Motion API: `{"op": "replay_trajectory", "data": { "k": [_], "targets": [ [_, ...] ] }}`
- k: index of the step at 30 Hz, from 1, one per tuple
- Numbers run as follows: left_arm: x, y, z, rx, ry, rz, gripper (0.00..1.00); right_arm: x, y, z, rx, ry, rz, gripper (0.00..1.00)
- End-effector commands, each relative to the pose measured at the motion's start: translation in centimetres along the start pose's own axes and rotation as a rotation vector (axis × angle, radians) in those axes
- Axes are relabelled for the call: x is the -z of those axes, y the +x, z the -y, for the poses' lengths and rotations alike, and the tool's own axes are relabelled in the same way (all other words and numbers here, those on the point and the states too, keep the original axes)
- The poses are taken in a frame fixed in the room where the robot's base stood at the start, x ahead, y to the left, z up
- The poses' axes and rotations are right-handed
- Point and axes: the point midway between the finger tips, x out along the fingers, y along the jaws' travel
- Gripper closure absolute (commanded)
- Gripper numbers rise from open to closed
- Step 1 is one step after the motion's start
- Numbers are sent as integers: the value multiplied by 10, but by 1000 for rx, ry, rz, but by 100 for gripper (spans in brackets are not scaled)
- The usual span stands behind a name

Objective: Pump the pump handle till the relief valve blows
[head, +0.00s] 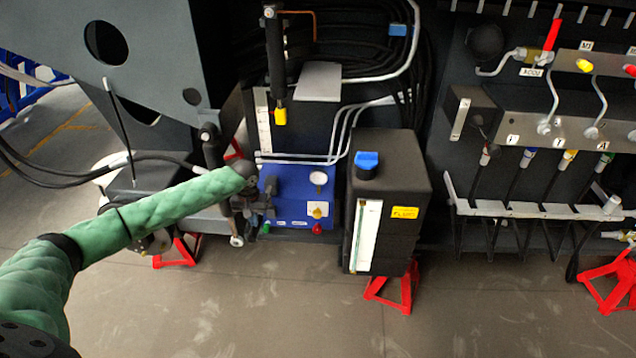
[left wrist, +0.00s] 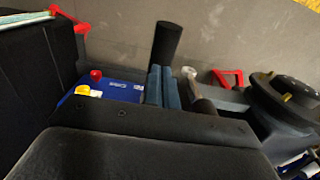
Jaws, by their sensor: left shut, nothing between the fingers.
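The blue pump block (head: 288,198) sits low beside a black tank, with a round gauge (head: 318,178), a yellow knob (head: 317,212) and a red knob (head: 317,229). I cannot tell which fitting is the relief valve. My left gripper (head: 257,207) is at the block's left side. In the left wrist view its blue-grey fingers (left wrist: 162,86) are shut and empty. A black round bar (left wrist: 167,43), apparently the pump handle, rises beside or just beyond the fingertips; contact is unclear. In the head view it is hidden or lost against the dark gripper. My right gripper is out of view.
The black tank (head: 395,185) with a blue cap stands right of the block. A dark chassis plate (head: 150,60) and hoses are at left. A valve bank (head: 560,115) is at right. Red stands (head: 178,252) are on the floor; the front floor is clear.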

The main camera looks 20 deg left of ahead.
Motion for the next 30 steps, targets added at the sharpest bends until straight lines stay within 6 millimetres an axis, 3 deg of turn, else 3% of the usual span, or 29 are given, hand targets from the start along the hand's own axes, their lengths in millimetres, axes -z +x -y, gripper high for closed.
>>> {"op": "replay_trajectory", "data": {
  "k": [13, 23, 30],
  "targets": [
    [0, 2, 0, 0, 0, 0, 100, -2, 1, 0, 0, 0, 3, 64],
    [1, 21, 0, -1, 0, 1, 100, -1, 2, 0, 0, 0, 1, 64],
    [2, 10, 0, 0, 0, 0, 100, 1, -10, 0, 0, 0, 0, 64]
  ]
}}
